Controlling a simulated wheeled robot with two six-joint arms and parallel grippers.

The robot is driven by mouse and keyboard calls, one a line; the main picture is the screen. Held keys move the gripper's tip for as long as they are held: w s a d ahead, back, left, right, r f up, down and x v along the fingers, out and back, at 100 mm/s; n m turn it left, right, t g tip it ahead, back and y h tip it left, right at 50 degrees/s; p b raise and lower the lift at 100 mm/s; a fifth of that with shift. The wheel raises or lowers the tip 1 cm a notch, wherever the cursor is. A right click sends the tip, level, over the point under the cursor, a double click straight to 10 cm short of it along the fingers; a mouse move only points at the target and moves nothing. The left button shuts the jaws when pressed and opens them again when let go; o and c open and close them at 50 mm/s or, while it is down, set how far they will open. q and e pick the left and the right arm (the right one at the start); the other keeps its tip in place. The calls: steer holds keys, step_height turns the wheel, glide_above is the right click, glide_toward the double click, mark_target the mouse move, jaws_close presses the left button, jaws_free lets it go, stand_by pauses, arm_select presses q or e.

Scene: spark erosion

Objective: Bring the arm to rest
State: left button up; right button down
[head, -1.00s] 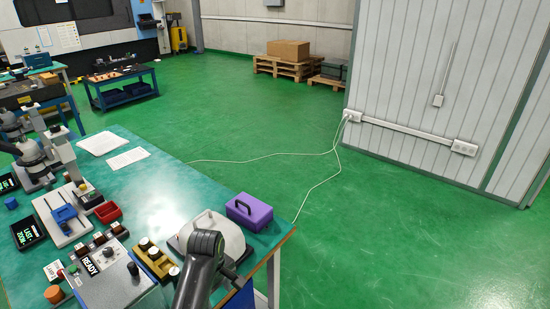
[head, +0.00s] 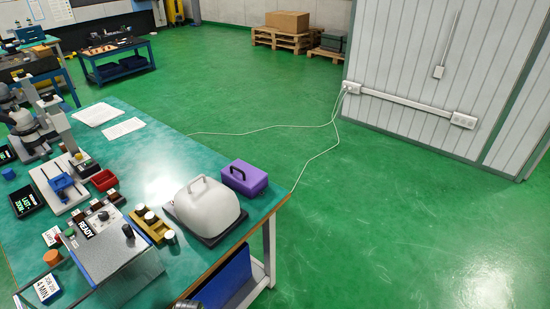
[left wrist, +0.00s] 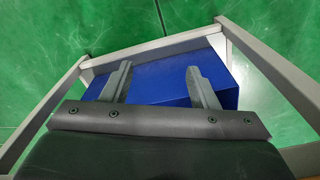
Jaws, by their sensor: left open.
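My left gripper (left wrist: 160,85) shows in the left wrist view with its two fingers apart and nothing between them. Behind the fingers is a blue box or panel (left wrist: 160,77) beneath the workbench; the fingers overlap it in the picture and I cannot tell the distance. In the head view only a small dark piece of my arm shows at the bottom edge, and no gripper is visible there. My right gripper is in neither view.
The green-topped workbench (head: 150,185) carries a white covered unit (head: 205,208), a purple case (head: 244,178) and a grey control box (head: 115,250). Its grey frame (left wrist: 135,54) surrounds my left gripper's view. Open green floor (head: 380,230) lies to the right.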

arm_select(q)
steer(key=s+a+f+m+b, duration=0.1)
steer(key=s+a+f+m, duration=0.1)
steer(key=s+f, duration=0.4)
steer(key=s+a+f+m+b, duration=0.1)
steer(key=s+a+f, duration=0.3)
steer(key=s, duration=1.2)
steer(key=s+a+f+m+b, duration=0.1)
steer(key=s+a+f+m, duration=0.1)
steer(key=s+f, duration=0.6)
steer(key=s+a, duration=0.1)
steer(key=s, duration=0.2)
steer(key=shift+f+m+t+y, duration=0.3)
steer(key=shift+f+y, duration=0.05)
steer(key=shift+y, duration=0.05)
